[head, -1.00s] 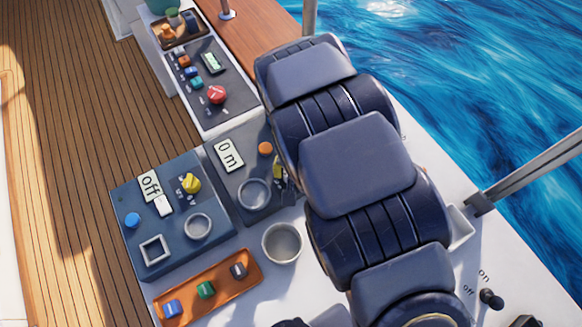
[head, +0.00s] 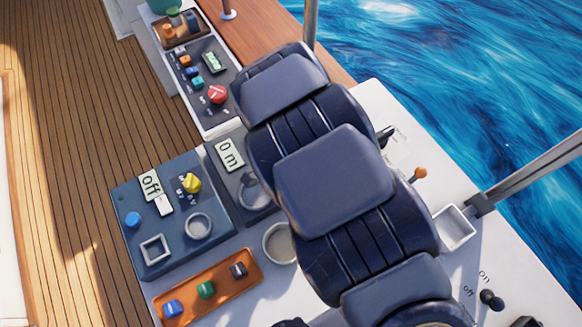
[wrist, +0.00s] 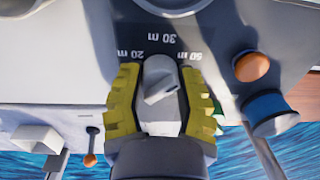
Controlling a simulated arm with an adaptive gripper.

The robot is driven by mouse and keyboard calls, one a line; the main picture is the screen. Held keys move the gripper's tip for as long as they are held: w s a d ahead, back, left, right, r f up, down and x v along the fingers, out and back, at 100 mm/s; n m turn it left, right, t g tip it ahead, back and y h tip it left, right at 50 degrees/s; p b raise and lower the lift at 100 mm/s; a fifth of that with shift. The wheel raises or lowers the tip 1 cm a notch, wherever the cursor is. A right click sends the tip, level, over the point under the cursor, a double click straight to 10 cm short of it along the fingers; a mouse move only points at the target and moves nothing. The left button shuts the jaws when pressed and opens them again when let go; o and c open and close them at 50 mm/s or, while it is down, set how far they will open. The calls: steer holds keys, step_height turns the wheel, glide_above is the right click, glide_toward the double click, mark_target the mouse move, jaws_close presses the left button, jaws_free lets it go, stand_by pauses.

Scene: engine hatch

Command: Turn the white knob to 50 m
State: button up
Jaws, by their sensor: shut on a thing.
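The white knob (wrist: 162,72) is in the middle of the wrist view, with a raised ridge on its face. My gripper (wrist: 160,88) has its yellow fingers closed on it, one on each side. Upside-down dial marks 20 m, 30 m and what looks like 50 m curve around the knob's upper side in the wrist view. In the head view my arm hides the knob and my gripper. The display (head: 229,155) on the grey panel reads 0 m.
An orange knob (wrist: 251,67) and a blue cylinder (wrist: 270,112) sit close right of my gripper in the wrist view. In the head view, a blue panel (head: 135,247) and an orange tray (head: 188,309) lie to the left. An orange-tipped lever (head: 420,173) stands right of my arm.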

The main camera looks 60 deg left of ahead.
steer(key=shift+d+f+m, duration=0.1)
steer(key=shift+d+m, duration=0.05)
steer(key=shift+m, duration=0.45)
steer(key=o, duration=1.1)
steer(key=shift+r, duration=0.55)
step_height(320, 180, up, 7)
steer(key=shift+d+f, duration=0.1)
steer(key=shift+f, duration=0.1)
steer(key=shift+s, duration=0.1)
